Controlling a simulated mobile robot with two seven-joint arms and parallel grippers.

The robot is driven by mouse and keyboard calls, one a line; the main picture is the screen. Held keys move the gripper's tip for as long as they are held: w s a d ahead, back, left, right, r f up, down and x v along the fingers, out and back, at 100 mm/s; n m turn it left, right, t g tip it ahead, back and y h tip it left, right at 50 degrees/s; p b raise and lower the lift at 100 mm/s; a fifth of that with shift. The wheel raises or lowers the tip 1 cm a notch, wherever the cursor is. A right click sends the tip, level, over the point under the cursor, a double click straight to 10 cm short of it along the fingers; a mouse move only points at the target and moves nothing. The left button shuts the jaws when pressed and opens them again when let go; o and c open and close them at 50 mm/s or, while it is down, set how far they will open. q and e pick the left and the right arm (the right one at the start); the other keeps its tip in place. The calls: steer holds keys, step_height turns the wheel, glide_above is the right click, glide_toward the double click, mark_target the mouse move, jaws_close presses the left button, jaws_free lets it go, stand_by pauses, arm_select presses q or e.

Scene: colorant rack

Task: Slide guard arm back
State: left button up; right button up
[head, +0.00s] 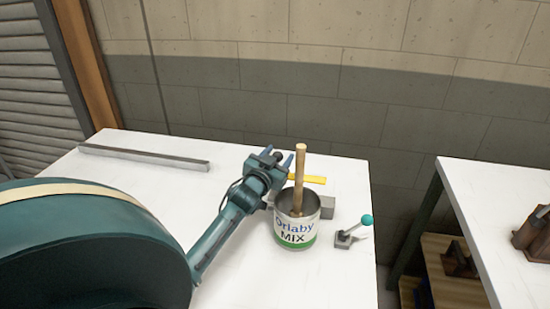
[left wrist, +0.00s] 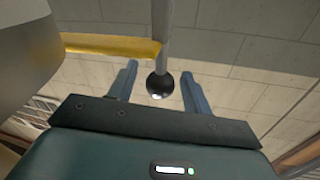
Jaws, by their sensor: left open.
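The guard arm appears to be the yellow bar (head: 314,179) behind the wooden stick, at the back of the can. In the left wrist view the yellow bar (left wrist: 110,46) runs in from the left to a grey rod (left wrist: 165,25) that ends in a black ball (left wrist: 159,85). My left gripper (head: 284,160) is at the bar's left end, behind the can. Its fingers (left wrist: 160,68) are open, one on each side of the black ball, with a visible gap to both. My right gripper is not in view.
A labelled can (head: 296,236) with a wooden stick (head: 300,165) stands close beside my left gripper. A small base with a teal-knobbed lever (head: 366,221) is to its right. A long grey bar (head: 140,156) lies at the back left. White table (head: 345,275) is clear in front.

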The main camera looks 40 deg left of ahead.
arm_select(q)
steer(key=b+v, duration=0.1)
steer(key=v, duration=1.2)
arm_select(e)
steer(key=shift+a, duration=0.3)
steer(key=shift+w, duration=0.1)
